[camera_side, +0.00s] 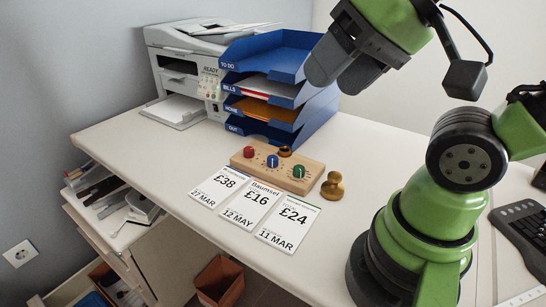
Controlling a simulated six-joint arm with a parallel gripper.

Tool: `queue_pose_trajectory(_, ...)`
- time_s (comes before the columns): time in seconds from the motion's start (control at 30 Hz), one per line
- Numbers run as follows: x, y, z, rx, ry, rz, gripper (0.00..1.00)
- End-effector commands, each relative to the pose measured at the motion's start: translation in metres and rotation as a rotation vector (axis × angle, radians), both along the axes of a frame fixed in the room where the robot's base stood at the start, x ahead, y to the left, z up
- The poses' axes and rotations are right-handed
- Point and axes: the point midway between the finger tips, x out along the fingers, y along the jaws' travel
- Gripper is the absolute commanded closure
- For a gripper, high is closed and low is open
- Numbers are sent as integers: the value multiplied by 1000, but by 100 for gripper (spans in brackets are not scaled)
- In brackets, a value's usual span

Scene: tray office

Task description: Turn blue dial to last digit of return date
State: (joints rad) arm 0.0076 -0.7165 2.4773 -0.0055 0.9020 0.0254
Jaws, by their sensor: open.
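The blue dial (272,161) is the middle knob on a wooden block (296,184) on the desk, between a red dial (249,151) and a green dial (298,172). Its pointer and scale marks are too small to read. Three cards lie in front of the block: a £38 card (218,185) dated 27 MAR, a £16 card (251,203) dated 12 MAY and a £24 card (288,223) dated 11 MAR. Their small print is unclear, and I see no readable "return" label. My gripper (340,82) is open and empty, high above and right of the block, touching nothing.
A blue tray stack (268,50) with labelled tiers stands behind the block, beside a white printer (185,60). A brass stamp-like object (332,186) stands right of the block. A keyboard (525,235) lies far right. Open drawers are below the desk's left edge.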

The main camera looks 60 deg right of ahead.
Motion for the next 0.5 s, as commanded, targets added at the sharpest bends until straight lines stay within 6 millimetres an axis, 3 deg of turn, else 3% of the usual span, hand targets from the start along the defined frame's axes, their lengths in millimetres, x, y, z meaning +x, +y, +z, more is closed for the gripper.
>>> queue_pose_trajectory(0.27,70,-28,-2,108,205,-337,43)
queue_pose_trajectory(0.5,142,-74,-45,206,395,-730,43)
